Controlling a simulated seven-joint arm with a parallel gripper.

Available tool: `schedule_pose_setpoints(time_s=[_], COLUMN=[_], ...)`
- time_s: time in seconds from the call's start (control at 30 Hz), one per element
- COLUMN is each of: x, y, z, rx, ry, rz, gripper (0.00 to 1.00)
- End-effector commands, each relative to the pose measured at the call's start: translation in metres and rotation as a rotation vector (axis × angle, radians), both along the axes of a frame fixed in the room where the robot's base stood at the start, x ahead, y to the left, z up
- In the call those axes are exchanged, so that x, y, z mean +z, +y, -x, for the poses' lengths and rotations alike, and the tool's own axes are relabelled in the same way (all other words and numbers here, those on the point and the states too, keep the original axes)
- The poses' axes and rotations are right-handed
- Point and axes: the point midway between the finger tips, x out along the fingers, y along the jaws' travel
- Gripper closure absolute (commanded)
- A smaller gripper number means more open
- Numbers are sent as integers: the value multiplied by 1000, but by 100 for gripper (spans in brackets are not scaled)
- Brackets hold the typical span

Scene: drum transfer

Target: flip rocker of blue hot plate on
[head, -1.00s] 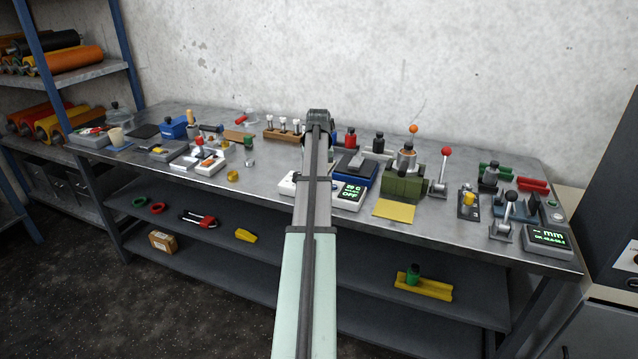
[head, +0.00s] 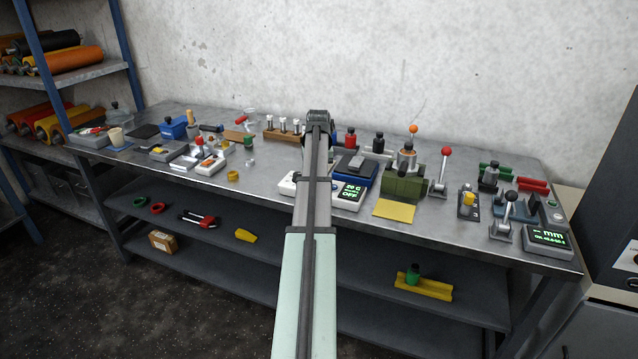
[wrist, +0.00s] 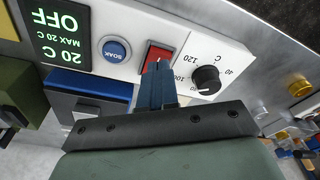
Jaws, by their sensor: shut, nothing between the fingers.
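The blue hot plate (head: 363,170) stands on the bench right of my arm in the head view. Its white front panel (wrist: 205,38) fills the upper part of the wrist view, upside down. The panel has a red rocker (wrist: 159,52), a blue SOAK button (wrist: 115,50), a black knob (wrist: 206,79) and a display (wrist: 60,32) reading OFF and 20 C. My gripper (wrist: 155,68) is shut and empty, its blue fingertips overlapping the lower edge of the rocker in the picture. I cannot tell whether they touch. My arm hides the gripper in the head view.
A green device (head: 404,184) stands close right of the hot plate, with a red-knobbed lever (head: 444,165) beyond it. A yellow sheet (head: 394,210) lies in front. A rack with white-topped pieces (head: 283,134) is behind to the left. Some bare bench lies left of my arm.

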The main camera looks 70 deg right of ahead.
Motion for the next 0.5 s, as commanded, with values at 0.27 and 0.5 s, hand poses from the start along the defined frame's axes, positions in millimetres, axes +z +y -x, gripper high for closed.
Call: schedule_pose_setpoints(time_s=[0.27, 0.5], x=[-4, -6], y=[0, 0], z=[0, 0], rx=[0, 0], ry=[0, 0], rz=[0, 0], gripper=[100, 100])
